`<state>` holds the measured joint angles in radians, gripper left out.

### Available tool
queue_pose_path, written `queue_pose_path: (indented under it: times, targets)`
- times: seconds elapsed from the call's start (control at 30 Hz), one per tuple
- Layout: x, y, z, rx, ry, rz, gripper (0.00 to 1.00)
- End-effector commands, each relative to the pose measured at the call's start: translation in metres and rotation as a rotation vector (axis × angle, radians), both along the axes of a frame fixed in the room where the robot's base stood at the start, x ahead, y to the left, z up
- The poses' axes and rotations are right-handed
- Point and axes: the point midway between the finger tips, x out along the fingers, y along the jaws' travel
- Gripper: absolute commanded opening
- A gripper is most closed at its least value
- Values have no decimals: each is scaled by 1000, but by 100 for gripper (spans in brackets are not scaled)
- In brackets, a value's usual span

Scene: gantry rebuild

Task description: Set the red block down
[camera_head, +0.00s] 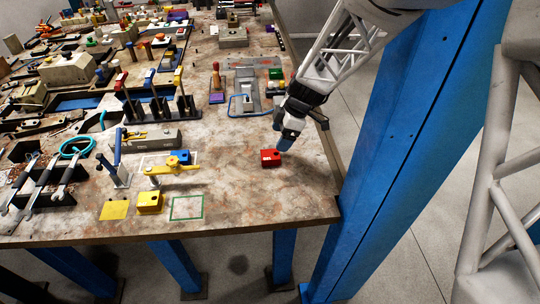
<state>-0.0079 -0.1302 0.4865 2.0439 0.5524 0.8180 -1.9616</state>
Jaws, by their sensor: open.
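The red block (270,158) rests on the worn table top (250,205), right of centre. My gripper (284,146) is just above and to the right of the block, coming down from the upper right. Its jaws are open, and the block does not appear lifted. The fingertips are small and partly hidden, so I cannot tell whether they touch the block.
A green square outline (187,208), a yellow block (149,203) and a yellow pad (115,210) lie near the front edge. A blue block (179,157) stands by a yellow lever (172,168). Tools crowd the left. The table right of the outline is clear.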

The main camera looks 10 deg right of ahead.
Motion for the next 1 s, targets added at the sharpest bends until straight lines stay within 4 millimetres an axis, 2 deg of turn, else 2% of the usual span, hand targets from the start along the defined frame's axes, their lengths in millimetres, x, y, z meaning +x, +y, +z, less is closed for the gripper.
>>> queue_pose_path:
  times: [0.33, 0.77, 1.0]
  targets:
    - [-1, 8, -21, 0, 1, -1, 83]
    - [-1, 10, -25, 0, 1, -1, 83]
    - [-2, 16, -41, -1, 3, 0, 83]
